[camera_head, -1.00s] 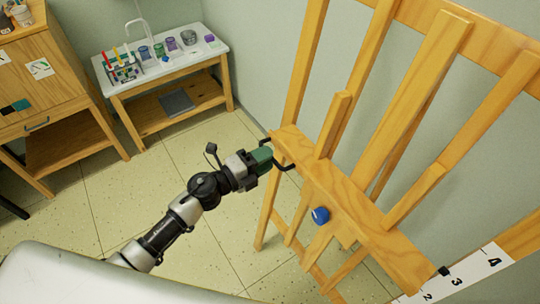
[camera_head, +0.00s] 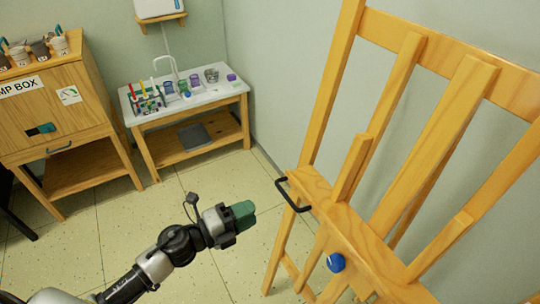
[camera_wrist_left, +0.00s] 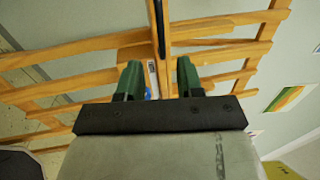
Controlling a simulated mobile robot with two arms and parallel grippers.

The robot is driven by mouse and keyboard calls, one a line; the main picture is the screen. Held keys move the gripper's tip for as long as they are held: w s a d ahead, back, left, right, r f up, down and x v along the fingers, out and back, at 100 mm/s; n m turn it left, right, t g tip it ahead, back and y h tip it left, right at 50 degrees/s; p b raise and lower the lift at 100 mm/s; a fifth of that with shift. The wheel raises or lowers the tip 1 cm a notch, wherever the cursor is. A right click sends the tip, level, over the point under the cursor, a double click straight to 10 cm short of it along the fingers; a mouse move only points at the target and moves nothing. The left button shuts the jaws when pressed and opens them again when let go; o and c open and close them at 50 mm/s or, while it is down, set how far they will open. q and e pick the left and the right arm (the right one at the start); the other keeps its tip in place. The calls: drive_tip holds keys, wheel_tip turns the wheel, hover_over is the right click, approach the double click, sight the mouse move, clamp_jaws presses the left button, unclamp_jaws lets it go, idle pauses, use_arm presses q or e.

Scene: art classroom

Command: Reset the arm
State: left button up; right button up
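My left gripper (camera_head: 243,215) has green fingers and reaches in from the bottom left of the head view, above the tiled floor. It is to the left of the wooden easel (camera_head: 375,250) and apart from its black handle (camera_head: 294,195). In the left wrist view, the two green fingers of the left gripper (camera_wrist_left: 158,78) stand apart with nothing held between them. The easel's wooden bars (camera_wrist_left: 215,28) show beyond the fingers in that view. My right gripper is not in view.
A blue knob (camera_head: 335,262) is on the easel's front. A white-topped table (camera_head: 215,97) with a tap and several jars stands at the back. A wooden cabinet (camera_head: 75,100) with cups on top is at the left. Tiled floor (camera_head: 215,185) lies open between them.

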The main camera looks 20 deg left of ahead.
use_arm(q)
drive_tip(key=s+a+f+n+g+y, duration=0.1)
drive_tip(key=s+a+f+n+y, duration=0.3)
drive_tip(key=f, duration=0.6)
drive_tip(key=a+f+n+y, duration=0.3)
drive_tip(key=f+n, duration=0.3)
drive_tip(key=f, duration=0.3)
drive_tip(key=s+a+f+n+g+y, duration=0.1)
drive_tip(key=s+a+f+n+y, duration=0.15)
drive_tip(key=f+n, duration=0.55)
drive_tip(key=s+d+f+n+g+y, duration=0.1)
drive_tip(key=s+f+n+g, duration=0.1)
drive_tip(key=s+f, duration=0.5)
drive_tip(key=s+d+f+n+g+y, duration=0.1)
drive_tip(key=s+f+g, duration=0.3)
drive_tip(key=s, duration=0.9)
drive_tip(key=s+f+n+g+y, duration=0.1)
drive_tip(key=s+f+n+g, duration=0.2)
drive_tip(key=s+f, duration=0.6)
drive_tip(key=shift+s+d+f+n+g, duration=0.3)
drive_tip(key=shift+s+d+f+g, duration=0.1)
drive_tip(key=shift+s, duration=0.1)
